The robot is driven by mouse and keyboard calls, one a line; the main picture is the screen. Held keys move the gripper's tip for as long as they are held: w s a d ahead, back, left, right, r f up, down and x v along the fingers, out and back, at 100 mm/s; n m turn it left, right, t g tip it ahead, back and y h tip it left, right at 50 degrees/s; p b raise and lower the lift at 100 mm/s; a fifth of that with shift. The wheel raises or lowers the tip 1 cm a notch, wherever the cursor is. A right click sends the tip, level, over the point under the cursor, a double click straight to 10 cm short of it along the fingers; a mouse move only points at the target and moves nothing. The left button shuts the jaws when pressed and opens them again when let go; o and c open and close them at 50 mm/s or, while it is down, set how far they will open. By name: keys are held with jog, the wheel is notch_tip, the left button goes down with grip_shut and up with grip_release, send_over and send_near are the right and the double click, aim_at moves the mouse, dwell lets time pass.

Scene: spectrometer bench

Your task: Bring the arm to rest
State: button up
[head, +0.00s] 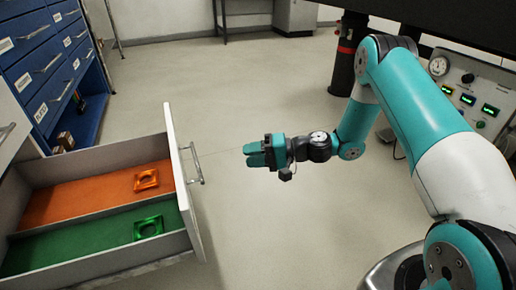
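My gripper (256,154) is at the end of my teal and white arm, in the middle of the head view. It is over open floor, to the right of the open drawer's handle (196,165) and apart from it. Its fingers point left toward the drawer. They are small in the picture, and I cannot tell whether they are open or shut. I see nothing held in it.
An open drawer (172,133) at the left has an orange and a green compartment. An orange square piece (147,181) and a green square piece (148,227) lie in them. Blue labelled drawers (40,62) stand behind. An instrument panel (470,95) is at the right. The floor (230,95) is clear.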

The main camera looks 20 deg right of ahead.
jog(key=shift+v, duration=0.75)
jog(key=s+a+r+n+g+h+p, duration=0.25)
jog(key=s+a+r+n, duration=0.2)
jog(key=s+r, duration=0.35)
jog(key=s+a+r+n+g+h+p, duration=0.1)
jog(key=s+a+r+n+g+h, duration=0.3)
jog(key=r, duration=0.6)
jog(key=s+d+r+n+h+p, duration=0.1)
jog(key=s+d+r+h, duration=0.15)
jog(key=s, duration=0.65)
jog(key=s+d+r+n+h+p, duration=0.15)
jog(key=s+r, duration=0.25)
jog(key=s, duration=0.4)
notch_tip(320, 180, up, 38)
jog(key=p, duration=3.7)
jog(key=shift+w+a, duration=0.2)
jog(key=shift+a, duration=0.3)
jog(key=shift+t, duration=0.25)
